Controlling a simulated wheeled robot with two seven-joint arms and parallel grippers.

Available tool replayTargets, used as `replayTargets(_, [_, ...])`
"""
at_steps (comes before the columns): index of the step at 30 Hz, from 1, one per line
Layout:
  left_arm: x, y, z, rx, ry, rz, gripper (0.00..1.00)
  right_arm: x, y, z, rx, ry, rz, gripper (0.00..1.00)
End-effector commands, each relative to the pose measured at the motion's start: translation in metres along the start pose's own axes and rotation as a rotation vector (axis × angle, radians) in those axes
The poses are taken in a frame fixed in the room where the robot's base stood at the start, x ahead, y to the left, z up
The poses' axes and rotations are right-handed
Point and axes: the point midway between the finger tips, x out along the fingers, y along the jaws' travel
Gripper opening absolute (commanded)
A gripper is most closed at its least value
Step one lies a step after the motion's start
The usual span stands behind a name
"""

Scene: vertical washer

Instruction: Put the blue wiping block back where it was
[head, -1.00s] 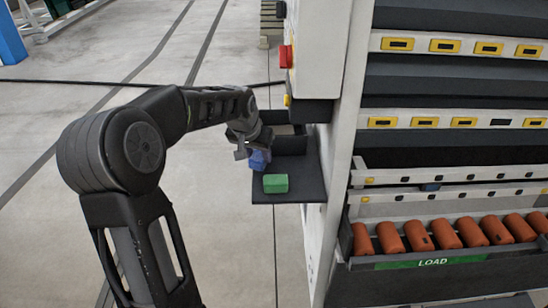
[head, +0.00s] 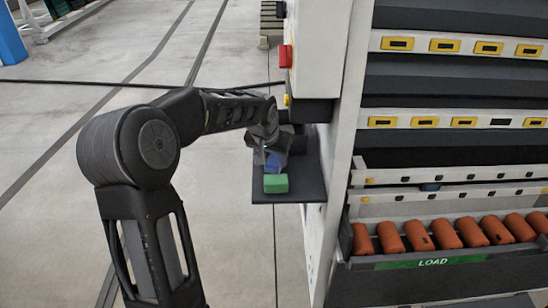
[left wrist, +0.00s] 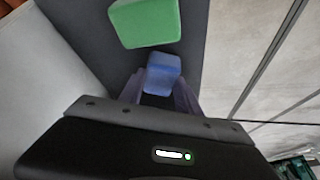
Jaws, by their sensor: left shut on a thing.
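The blue wiping block (head: 273,163) is at the dark side shelf (head: 312,185) of the machine, just behind a green block (head: 275,184). My left gripper (head: 268,152) is shut on the blue block. In the left wrist view the blue block (left wrist: 163,73) sits between the two fingers (left wrist: 158,88), with the green block (left wrist: 146,22) beyond it and a small gap between them. I cannot tell whether the blue block touches the shelf. My right gripper is not in view.
The white machine wall (head: 330,130) stands right beside the shelf. A red switch (head: 286,56) sticks out above it. Orange cylinders (head: 443,233) lie in the LOAD tray to the right. The floor left of the shelf is clear.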

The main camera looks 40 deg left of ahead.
Motion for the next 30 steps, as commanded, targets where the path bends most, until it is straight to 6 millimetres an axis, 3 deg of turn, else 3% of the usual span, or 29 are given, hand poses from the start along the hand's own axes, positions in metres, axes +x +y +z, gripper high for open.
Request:
replayTargets(3, [0.004, 0.000, 0.002, 0.000, 0.000, 0.000, 0.00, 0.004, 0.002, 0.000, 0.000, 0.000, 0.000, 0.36])
replayTargets(4, [0.003, 0.000, 0.001, 0.000, 0.000, 0.000, 0.42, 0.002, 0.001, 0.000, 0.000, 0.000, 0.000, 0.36])
replayTargets(11, [0.002, 0.000, 0.001, 0.000, 0.000, 0.000, 0.61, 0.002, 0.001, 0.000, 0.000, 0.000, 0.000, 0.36])
replayTargets(23, [-0.004, -0.001, -0.001, 0.000, 0.002, -0.001, 0.62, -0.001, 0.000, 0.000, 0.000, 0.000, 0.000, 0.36])
replayTargets(30, [-0.042, -0.001, -0.002, -0.001, 0.004, -0.001, 0.62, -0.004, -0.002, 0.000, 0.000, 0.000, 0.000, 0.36])
